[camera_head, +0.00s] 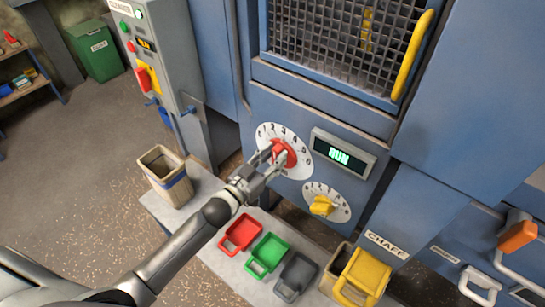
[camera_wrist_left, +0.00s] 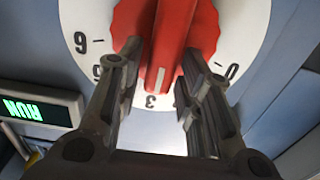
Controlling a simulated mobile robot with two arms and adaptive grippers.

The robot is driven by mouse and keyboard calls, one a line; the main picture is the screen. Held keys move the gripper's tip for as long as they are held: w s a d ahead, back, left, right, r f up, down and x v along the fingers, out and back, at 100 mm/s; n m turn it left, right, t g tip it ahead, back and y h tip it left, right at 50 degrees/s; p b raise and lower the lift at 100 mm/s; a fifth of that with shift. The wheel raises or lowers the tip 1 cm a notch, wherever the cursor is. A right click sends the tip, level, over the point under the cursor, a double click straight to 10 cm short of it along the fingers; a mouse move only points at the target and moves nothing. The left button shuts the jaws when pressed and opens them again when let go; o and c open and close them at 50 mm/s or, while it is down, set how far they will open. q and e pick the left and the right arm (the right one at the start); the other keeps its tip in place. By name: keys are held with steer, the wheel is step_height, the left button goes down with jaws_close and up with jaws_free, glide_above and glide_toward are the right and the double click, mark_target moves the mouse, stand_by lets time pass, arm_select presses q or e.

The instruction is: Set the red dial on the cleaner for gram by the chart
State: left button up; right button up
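The red dial (camera_head: 289,150) sits on a white numbered plate (camera_head: 264,131) on the blue machine. In the left wrist view the red dial (camera_wrist_left: 171,35) has a raised grip bar with a white mark, which points close to a numeral that looks like 3. My left gripper (camera_head: 277,156) is at the dial. In the left wrist view its two fingers (camera_wrist_left: 155,80) stand on either side of the bar, with a gap on the left side; contact on the right is unclear. No chart can be made out. My right gripper is out of view.
A yellow dial (camera_head: 321,205) sits below right of the red one, and a display (camera_head: 343,153) reads RUN. Red (camera_head: 241,233), green (camera_head: 268,253) and dark grey (camera_head: 295,276) scoops lie on a ledge below. A yellow handle (camera_head: 412,55) sticks out from the mesh door.

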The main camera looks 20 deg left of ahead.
arm_select(q)
jaws_close()
steer(key=shift+s+d+f+m, duration=0.1)
steer(key=shift+d+m, duration=0.15)
steer(key=shift+m, duration=1)
steer(key=shift+s+d+f+m, duration=0.1)
steer(key=shift+d+m, duration=0.1)
steer(key=shift+m, duration=1.05)
steer(key=shift+o, duration=2)
jaws_free()
steer(key=v, duration=1.2)
steer(key=shift+r, duration=0.1)
